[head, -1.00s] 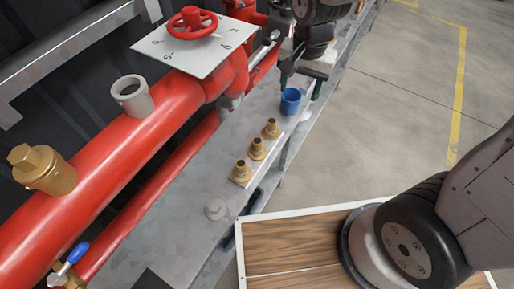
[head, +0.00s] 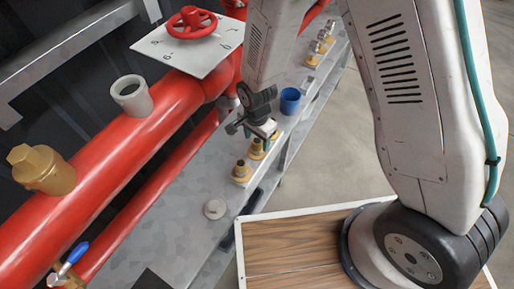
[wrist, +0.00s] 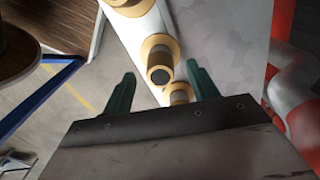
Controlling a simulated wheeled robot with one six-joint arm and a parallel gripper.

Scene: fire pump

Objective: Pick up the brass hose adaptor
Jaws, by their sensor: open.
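Brass hose adaptors stand upright in a row on a pale strip along the grey bench. In the head view the nearest adaptor (head: 242,172) is clear, and the middle adaptor (head: 257,150) shows just below my gripper (head: 259,133). The far end of the row is mostly hidden by my gripper. In the wrist view my open green fingers (wrist: 161,72) lie either side of one adaptor (wrist: 160,58), seen from above. Another adaptor (wrist: 180,93) is partly hidden by my gripper body, and a third (wrist: 125,4) is cut by the top edge. I cannot tell any contact.
A blue cup (head: 290,101) stands just right of my gripper. A pale round cap (head: 215,209) lies on the bench in front of the row. Red pipes (head: 100,150) and a valve plate (head: 188,50) line the left. More brass fittings (head: 312,61) stand farther back.

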